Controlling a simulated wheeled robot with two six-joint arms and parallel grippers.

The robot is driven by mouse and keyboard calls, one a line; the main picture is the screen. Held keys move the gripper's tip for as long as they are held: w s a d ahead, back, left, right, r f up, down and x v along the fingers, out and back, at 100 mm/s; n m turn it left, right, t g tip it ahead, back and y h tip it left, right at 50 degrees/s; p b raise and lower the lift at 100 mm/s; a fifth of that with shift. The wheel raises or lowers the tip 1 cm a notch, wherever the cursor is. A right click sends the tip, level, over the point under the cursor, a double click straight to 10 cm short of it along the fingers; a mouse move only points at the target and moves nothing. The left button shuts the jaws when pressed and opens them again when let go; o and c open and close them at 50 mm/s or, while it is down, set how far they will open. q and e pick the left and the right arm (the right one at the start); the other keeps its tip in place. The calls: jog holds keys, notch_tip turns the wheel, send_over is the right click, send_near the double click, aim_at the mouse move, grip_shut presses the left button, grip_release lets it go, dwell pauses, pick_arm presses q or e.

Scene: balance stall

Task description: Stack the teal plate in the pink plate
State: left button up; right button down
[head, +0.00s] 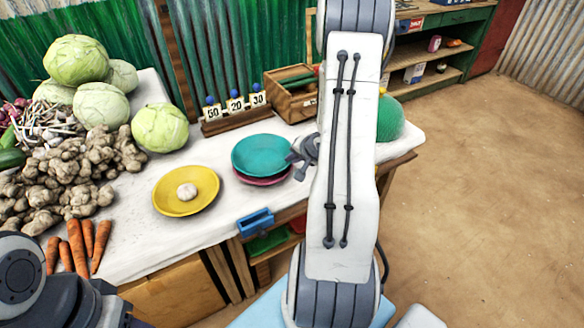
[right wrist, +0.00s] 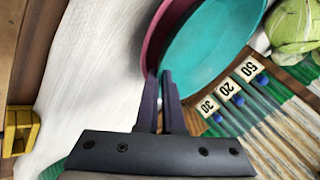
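The teal plate (head: 262,153) sits over the pink plate (head: 262,181) on the white-covered table. The pink rim shows below its front edge. In the right wrist view the teal plate (right wrist: 215,45) shows its inside, with the pink plate's wall (right wrist: 160,30) beside it. My right gripper (head: 300,157) is at the teal plate's right edge. In the right wrist view its fingers (right wrist: 160,80) are close together across the rim and look shut on the teal plate. Whether they touch the pink rim too is unclear. My left gripper (head: 110,308) is at the lower left, its fingertips hidden.
A yellow plate (head: 205,198) with a garlic bulb (head: 187,191) stands left of the plates. Number cards (head: 235,105) and a wooden crate (head: 290,96) stand behind. Cabbages, ginger and carrots (head: 78,245) fill the left. A green round thing (head: 390,120) is right of my arm.

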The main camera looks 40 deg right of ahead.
notch_tip(320, 180, down, 2)
jog(key=shift+b, duration=0.3)
jog(key=shift+s+a+f, duration=0.1)
jog(key=shift+s+f, duration=0.05)
jog(key=shift+f, duration=0.15)
jog(key=c, duration=1.1)
grip_release()
jog(key=shift+o, duration=0.3)
jog(key=shift+f, duration=0.15)
jog(key=shift+r, duration=0.2)
